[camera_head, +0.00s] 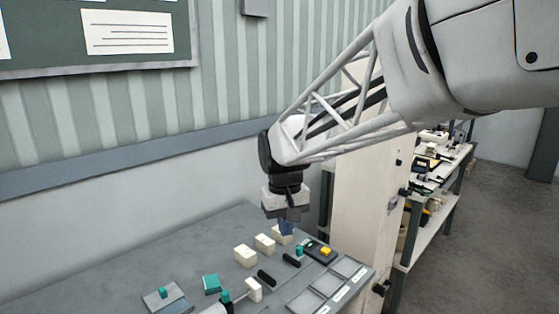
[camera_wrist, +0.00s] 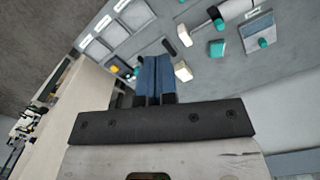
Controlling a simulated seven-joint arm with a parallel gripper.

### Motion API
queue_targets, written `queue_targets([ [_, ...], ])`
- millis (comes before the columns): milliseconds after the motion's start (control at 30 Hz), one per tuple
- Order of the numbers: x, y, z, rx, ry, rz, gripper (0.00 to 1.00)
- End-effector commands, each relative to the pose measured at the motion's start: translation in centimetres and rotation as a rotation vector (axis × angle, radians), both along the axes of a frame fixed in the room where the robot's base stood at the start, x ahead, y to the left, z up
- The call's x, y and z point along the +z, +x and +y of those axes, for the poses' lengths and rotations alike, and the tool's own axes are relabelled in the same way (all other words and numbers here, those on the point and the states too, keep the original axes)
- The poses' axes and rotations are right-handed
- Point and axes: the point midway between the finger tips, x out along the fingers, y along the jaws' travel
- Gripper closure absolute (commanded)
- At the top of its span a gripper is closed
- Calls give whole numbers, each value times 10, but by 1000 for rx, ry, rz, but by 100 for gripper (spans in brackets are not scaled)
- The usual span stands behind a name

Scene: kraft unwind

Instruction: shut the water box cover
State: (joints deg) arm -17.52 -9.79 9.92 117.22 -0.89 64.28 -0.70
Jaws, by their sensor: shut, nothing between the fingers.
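No part labelled as the water box can be read. A flat grey square piece with a teal knob (camera_head: 166,293) lies at the front left of the bench; it also shows in the wrist view at the upper right (camera_wrist: 258,32). I cannot tell whether it is the cover. My gripper (camera_head: 287,229) points down over the far right part of the bench, with its blue fingers shut and empty. They show in the wrist view (camera_wrist: 154,80) side by side. A cream block (camera_head: 281,238) is right by the fingertips and partly hidden; I cannot tell whether they touch.
Cream blocks (camera_head: 245,256) and (camera_head: 264,243), a teal block (camera_head: 211,284) and black rods (camera_head: 266,277) lie about. A dark box with a yellow part (camera_head: 325,251) and a compartment tray (camera_head: 345,268) are at right, near a pale column (camera_head: 362,215). The bench's left back is clear.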

Motion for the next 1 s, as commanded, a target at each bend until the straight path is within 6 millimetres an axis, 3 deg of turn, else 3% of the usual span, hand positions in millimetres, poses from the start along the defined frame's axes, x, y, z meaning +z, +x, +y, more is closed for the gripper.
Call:
queue_targets([
  [100,5,-24,-27,-39,9,-27,100],
  [500,5,-108,-99,-157,31,-114,100],
  [1000,-22,-213,-159,-300,46,-225,100],
])
